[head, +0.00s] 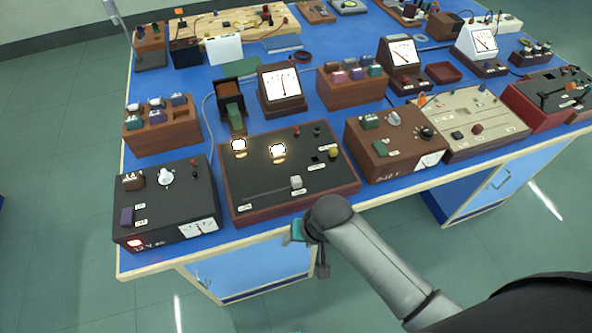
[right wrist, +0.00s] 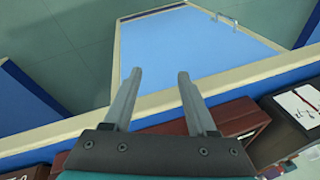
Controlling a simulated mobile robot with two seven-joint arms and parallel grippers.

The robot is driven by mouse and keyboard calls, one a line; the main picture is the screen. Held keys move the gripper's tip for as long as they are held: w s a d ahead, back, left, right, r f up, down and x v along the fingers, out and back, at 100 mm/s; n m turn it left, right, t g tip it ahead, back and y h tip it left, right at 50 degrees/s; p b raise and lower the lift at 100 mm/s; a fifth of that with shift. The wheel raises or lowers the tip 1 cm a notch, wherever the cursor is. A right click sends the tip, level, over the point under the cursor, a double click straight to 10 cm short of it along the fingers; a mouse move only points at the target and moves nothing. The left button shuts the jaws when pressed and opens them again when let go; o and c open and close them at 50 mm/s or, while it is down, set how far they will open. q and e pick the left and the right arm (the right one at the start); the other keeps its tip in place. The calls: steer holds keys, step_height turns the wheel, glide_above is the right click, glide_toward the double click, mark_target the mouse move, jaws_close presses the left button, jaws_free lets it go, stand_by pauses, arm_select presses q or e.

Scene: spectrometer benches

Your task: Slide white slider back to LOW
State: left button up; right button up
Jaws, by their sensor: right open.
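The white slider (head: 296,182) is a small pale knob on a slot in the black-topped panel with a red-brown frame (head: 262,201), at the front of the bench in the head view. It sits toward the right end of its slot. Small white labels lie near both ends of the slot, too small to read surely. My right gripper (head: 322,270) hangs in front of the bench edge, below and apart from the panel. In the right wrist view its two fingers (right wrist: 155,85) are spread with nothing between them. My left gripper is out of view.
Two lamps glow on the panel (head: 277,151). A black box with a purple switch (head: 165,203) stands to its left and a brown box with knobs (head: 392,143) to its right. The bench's front edge (head: 270,235) lies close to my right gripper. Blue cabinets are below.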

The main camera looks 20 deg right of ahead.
step_height(320, 180, up, 8)
steer(key=w+a+m, duration=0.1)
steer(key=w+a, duration=0.1)
steer(key=a, duration=0.1)
step_height(320, 180, up, 16)
steer(key=m+g+h+p, duration=0.1)
steer(key=m+g+h, duration=0.15)
steer(key=m, duration=1.15)
glide_above(297, 179)
step_height(297, 179, down, 15)
steer(key=b, duration=0.3)
steer(key=shift+f, duration=0.1)
jaws_close()
